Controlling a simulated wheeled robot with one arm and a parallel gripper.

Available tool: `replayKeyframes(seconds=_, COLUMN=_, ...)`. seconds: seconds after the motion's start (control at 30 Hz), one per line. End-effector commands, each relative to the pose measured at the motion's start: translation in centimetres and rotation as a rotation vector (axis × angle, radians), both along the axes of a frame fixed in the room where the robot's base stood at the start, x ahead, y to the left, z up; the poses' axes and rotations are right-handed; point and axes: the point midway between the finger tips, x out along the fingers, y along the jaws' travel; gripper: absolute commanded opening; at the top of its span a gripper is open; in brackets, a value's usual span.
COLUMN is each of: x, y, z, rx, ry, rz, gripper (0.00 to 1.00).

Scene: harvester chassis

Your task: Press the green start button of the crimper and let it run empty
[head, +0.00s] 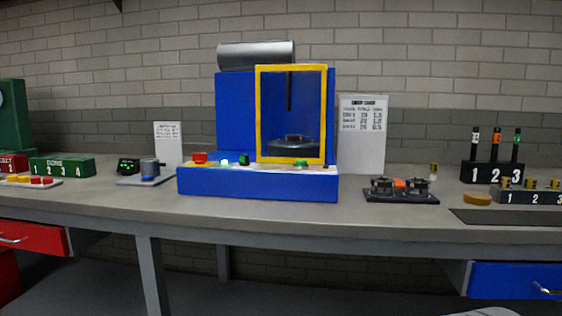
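The crimper is a blue machine (257,186) on the grey bench, at the middle of the head view. A yellow-framed guard (260,115) stands across the front of its chamber. A dark round tool (293,144) sits inside, under a dark vertical rod (289,92); I see no other part there. A green button (302,163) is on the pale front ledge, near the guard's lower edge. A red button (200,157), a bright white lamp (224,161) and a small dark green-lit block (244,159) are left of it. My gripper is not in view.
Left on the bench (370,219) are a small blue-topped device (150,170), a green display box (128,166) and a green numbered bin (62,167). Right are a white chart (363,135), a black fixture (400,190) and a numbered rack (492,174). The bench front before the crimper is clear.

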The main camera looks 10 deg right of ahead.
Motion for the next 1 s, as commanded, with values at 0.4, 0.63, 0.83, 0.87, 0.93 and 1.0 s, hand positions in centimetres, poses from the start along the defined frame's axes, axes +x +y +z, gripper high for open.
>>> replayKeyframes(seconds=0.4, x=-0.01, y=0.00, z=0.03, rx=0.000, ry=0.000, rz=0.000, gripper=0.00)
replayKeyframes(seconds=0.63, x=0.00, y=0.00, z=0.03, rx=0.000, ry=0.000, rz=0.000, gripper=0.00)
replayKeyframes(seconds=0.83, x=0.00, y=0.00, z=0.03, rx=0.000, ry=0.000, rz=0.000, gripper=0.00)
replayKeyframes(seconds=0.87, x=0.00, y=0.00, z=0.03, rx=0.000, ry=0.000, rz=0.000, gripper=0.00)
replayKeyframes(seconds=0.93, x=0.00, y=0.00, z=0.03, rx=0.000, ry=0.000, rz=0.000, gripper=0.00)
replayKeyframes(seconds=1.0, x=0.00, y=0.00, z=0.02, rx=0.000, ry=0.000, rz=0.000, gripper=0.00)
